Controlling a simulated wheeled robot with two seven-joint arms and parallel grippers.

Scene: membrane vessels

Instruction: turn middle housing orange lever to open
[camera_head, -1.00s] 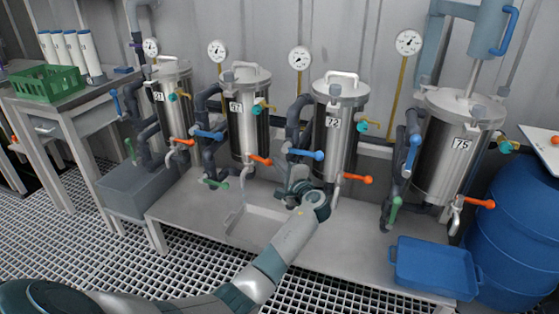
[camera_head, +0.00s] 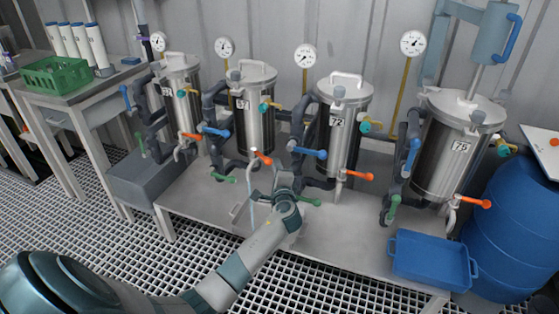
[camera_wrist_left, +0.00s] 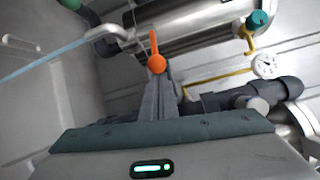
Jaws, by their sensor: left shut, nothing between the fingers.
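Four steel housings stand in a row; the two inner ones are the second from left (camera_head: 254,110) and one labelled 72 (camera_head: 341,125). The second housing's orange lever (camera_head: 262,157) points right and slightly down, beside its outlet. My left gripper (camera_head: 281,168) is shut and empty, just right of and below that lever. In the left wrist view an orange lever (camera_wrist_left: 156,56) lies right at the shut fingertips (camera_wrist_left: 159,84); I cannot tell whether they touch. The lever of 72 (camera_head: 359,175) points right. My right gripper is out of view.
A thin pale-blue streak (camera_head: 251,212) runs down below the second housing's outlet, above a shallow tray (camera_head: 237,214). Blue-handled valves (camera_head: 311,153) and pipes stand close by. A blue tray (camera_head: 430,262) and blue barrel (camera_head: 508,235) are at the right.

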